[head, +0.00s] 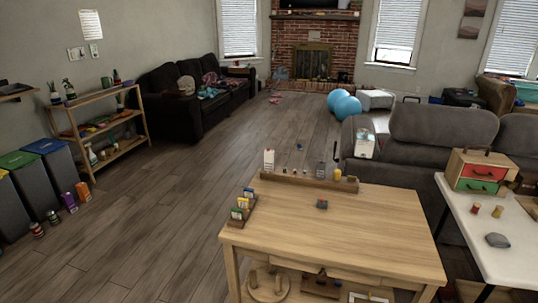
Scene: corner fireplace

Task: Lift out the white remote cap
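A wooden table (345,232) stands in front of me in the head view. A long wooden tray (304,181) runs along its far edge. A white upright piece (269,160) stands at the tray's left end; I cannot tell whether it is the white remote cap. A grey upright piece (321,169) and a small yellow piece (337,174) stand toward the tray's right. Neither of my grippers is in view.
A wooden rack (234,223) with coloured cards stands at the table's left edge. A white side table (485,248) with a small drawer box (478,171) is at right. A grey sofa (430,148) stands behind.

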